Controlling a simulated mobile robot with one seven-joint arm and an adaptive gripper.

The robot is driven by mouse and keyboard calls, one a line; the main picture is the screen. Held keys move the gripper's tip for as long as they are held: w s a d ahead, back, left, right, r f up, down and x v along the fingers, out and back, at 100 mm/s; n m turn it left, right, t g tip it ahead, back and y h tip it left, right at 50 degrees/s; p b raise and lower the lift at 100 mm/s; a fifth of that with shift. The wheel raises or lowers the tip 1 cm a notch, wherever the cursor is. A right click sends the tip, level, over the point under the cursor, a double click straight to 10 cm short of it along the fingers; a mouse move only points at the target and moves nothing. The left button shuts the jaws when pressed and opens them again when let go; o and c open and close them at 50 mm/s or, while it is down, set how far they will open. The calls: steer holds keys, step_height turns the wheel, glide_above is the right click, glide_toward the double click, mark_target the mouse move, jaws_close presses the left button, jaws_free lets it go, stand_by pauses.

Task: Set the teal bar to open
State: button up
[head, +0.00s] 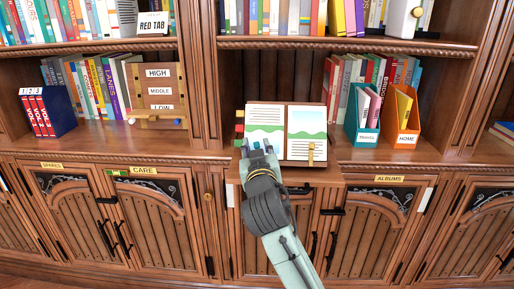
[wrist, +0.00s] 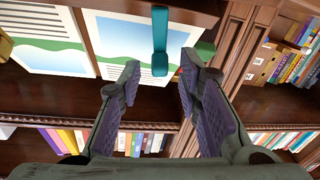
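An open picture book (head: 306,122) leans on a wooden stand on the middle shelf ledge. The teal bar (wrist: 160,42) is a narrow upright strip lying over one page in the wrist view; in the head view I cannot separate it from my fingertips. A matching brass bar (head: 311,154) lies at the foot of the right page. My gripper (head: 256,147) is in front of the left page's lower part. In the wrist view my gripper (wrist: 160,75) is open and empty, its fingers spread either side of the line to the teal bar. I see no contact.
Red, yellow and green tabs (head: 239,129) edge the stand's left side. A HIGH/MIDDLE/LOW board (head: 158,91) stands to the left. The teal TRAVEL file (head: 362,121) and orange HOME file (head: 405,121) stand to the right. Closed cupboards are below; the projecting ledge (head: 318,174) lies under the book.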

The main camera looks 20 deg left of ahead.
jaws_close()
steer(key=shift+n+y, duration=0.3)
steer(key=shift+n, duration=0.1)
steer(key=n+g+y, duration=0.1)
steer(key=n, duration=0.1)
steer(key=a+n+g+y, duration=0.1)
steer(key=n, duration=0.1)
steer(key=s+n+g+y, duration=0.1)
steer(key=n, duration=0.2)
steer(key=shift+a+f+g+b, duration=0.15)
steer(key=shift+f+g+b, duration=0.2)
steer(key=shift+g, duration=0.05)
steer(key=n+g, duration=0.1)
steer(key=n, duration=0.1)
steer(key=n+g, duration=0.1)
steer(key=n, duration=0.1)
steer(key=s+f+n+g, duration=0.1)
steer(key=n, duration=0.1)
steer(key=shift+a+g+y, duration=0.3)
steer(key=shift+a+g, duration=0.1)
steer(key=shift+s+f+n+g, duration=0.25)
steer(key=shift+n+g, duration=0.3)
steer(key=shift+n, duration=0.5)
steer(key=shift+s+f+n+g, duration=0.1)
steer(key=shift+f+n+g, duration=0.35)
steer(key=shift+n, duration=0.6)
steer(key=shift+h, duration=0.4)
steer(key=shift+o, duration=0.5)
jaws_free()
